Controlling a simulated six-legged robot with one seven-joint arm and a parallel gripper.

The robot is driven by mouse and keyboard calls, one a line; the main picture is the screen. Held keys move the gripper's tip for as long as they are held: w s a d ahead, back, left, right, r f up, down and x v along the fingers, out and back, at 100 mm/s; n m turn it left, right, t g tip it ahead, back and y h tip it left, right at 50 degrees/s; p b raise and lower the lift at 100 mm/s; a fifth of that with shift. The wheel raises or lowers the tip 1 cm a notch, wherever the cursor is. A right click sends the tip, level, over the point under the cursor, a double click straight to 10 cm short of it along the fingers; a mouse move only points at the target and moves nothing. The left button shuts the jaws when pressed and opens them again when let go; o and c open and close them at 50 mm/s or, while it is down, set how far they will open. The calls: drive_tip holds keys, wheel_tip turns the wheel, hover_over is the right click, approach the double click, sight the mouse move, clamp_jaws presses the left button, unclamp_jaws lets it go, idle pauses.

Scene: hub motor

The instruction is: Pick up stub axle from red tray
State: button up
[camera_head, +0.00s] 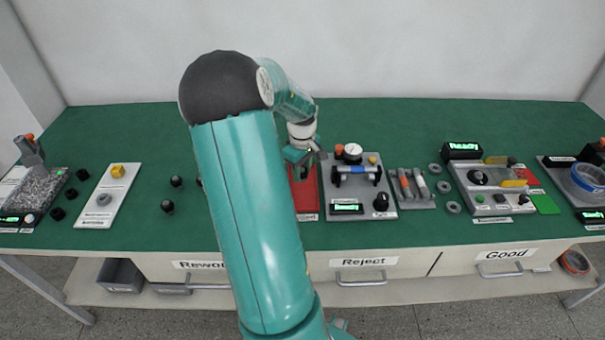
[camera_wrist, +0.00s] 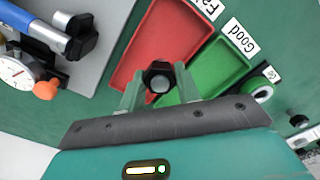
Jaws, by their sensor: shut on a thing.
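My gripper (camera_head: 306,157) is shut on the stub axle (camera_wrist: 159,79), which shows end-on in the wrist view as a dark hexagonal part with a grey round face. The two pale green fingers (camera_wrist: 159,88) press on it from both sides. The red tray (camera_wrist: 160,35) lies below and beyond the fingers in the wrist view, and its visible floor is bare. In the head view the red tray (camera_head: 308,198) is partly hidden behind my arm, and the gripper is over its far end.
A green tray (camera_wrist: 222,68) adjoins the red one. To the right in the head view stand a gauge fixture (camera_head: 357,190) with a blue-banded part, a rack of cylinders (camera_head: 412,189) and a Ready station (camera_head: 490,185). Small black knobs (camera_head: 168,206) stand left of my arm.

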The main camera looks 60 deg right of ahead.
drive_tip(key=a+r, duration=0.1)
drive_tip(key=r, duration=0.1)
drive_tip(key=s+a+r, duration=0.1)
drive_tip(key=a+r, duration=0.1)
drive_tip(key=shift+s+a+r, duration=0.55)
drive_tip(key=shift+a+r, duration=0.1)
drive_tip(key=shift+a, duration=0.75)
drive_tip(key=shift+s+a+r, duration=0.5)
drive_tip(key=shift+a+r, duration=0.2)
drive_tip(key=shift+a, duration=0.75)
drive_tip(key=shift+s+a+r, duration=0.55)
drive_tip(key=shift+a+r, duration=0.1)
drive_tip(key=shift+a, duration=0.75)
